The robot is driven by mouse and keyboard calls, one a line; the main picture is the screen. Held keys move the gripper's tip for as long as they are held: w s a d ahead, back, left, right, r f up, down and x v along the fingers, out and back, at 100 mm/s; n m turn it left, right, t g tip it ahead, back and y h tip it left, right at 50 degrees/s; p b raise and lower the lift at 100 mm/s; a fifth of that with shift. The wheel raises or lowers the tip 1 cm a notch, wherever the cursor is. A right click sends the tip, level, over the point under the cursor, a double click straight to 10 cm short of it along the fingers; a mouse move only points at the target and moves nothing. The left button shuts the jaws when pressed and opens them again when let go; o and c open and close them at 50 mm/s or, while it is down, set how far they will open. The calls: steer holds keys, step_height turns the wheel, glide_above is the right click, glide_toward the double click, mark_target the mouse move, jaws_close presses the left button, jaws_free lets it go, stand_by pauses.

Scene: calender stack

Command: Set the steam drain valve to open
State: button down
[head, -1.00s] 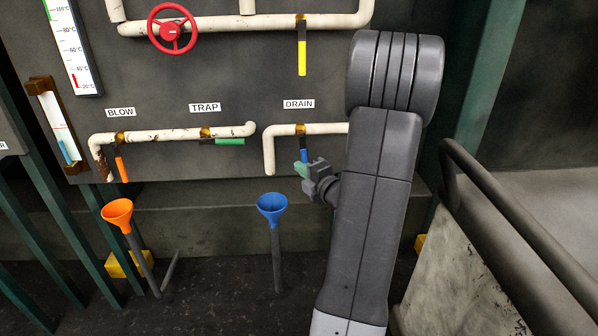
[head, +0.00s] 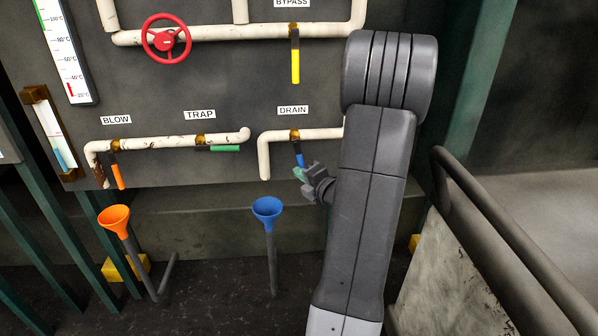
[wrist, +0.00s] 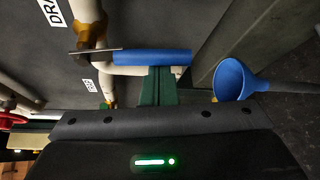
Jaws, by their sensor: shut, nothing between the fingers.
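The drain valve's blue lever (head: 299,157) hangs from its brass body on the white pipe under the DRAIN label (head: 293,110). It points down across the pipe, its lower end tilted a little to the right. In the wrist view the blue lever (wrist: 150,57) lies across the picture. My gripper (head: 299,174) is at the lever's lower end in the head view. In the wrist view its green fingers (wrist: 158,88) are together, with nothing between them, right beside the lever's edge. I cannot tell whether they touch it.
A blue funnel (head: 267,209) stands below the drain pipe, left of my gripper. The trap's green lever (head: 225,148) lies along its pipe. The blow's orange lever (head: 118,176) and the bypass's yellow lever (head: 295,66) hang down. A dark rail (head: 470,190) stands at the right.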

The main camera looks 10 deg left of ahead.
steer(key=w+d+r+n+h+p, duration=0.2)
steer(key=d+r+n+h+p, duration=0.4)
steer(key=r+n+h+p, duration=0.1)
steer(key=shift+d+n+h, duration=0.15)
steer(key=shift+n+h, duration=0.15)
steer(key=shift+n, duration=0.5)
stand_by(0.5)
steer(key=shift+f, duration=0.1)
steer(key=s+d+r, duration=0.1)
steer(key=s+d, duration=0.1)
steer(key=s, duration=0.7)
steer(key=shift+d+r+b, duration=0.15)
steer(key=shift+d+b, duration=0.15)
steer(key=shift+d, duration=0.05)
stand_by(0.4)
